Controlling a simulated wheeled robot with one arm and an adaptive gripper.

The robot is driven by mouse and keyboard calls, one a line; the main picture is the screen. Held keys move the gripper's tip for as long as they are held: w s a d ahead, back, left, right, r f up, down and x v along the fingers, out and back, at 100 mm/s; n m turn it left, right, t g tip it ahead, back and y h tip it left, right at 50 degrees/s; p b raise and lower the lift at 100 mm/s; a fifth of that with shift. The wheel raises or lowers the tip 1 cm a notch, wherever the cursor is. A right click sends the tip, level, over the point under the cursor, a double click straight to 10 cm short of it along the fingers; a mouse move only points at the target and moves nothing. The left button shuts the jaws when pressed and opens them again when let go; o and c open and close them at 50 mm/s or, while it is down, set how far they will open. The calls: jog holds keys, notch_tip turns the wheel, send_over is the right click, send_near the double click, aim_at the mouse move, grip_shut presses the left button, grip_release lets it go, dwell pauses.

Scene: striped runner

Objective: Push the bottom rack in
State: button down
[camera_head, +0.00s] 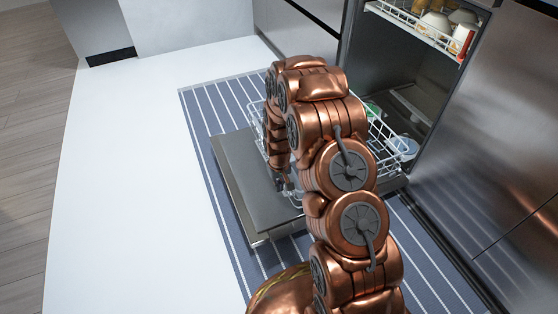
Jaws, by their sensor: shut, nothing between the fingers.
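The bottom rack (389,143) is white wire and stands pulled out of the dishwasher, above its open door (245,185). A green item and a pale bluish dish (405,147) show in its right part. My copper arm hides much of the rack's middle. My gripper (287,187) points down at the rack's front left side, low over the open door. Its fingers are small and dark here and look closed with nothing held. I cannot tell whether they touch the rack.
The upper rack (420,22) with bowls and cups sits inside the dishwasher cavity (410,85). A striped blue runner (205,108) lies under the door. White floor (130,190) at the left is clear. Steel cabinet fronts (490,130) stand at the right.

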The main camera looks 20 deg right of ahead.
jog(key=shift+d+p, duration=0.55)
jog(key=shift+d, duration=1.7)
jog(key=shift+d+p, duration=0.6)
jog(key=shift+d, duration=1.9)
jog(key=shift+d+p, duration=0.5)
jog(key=shift+d, duration=1.9)
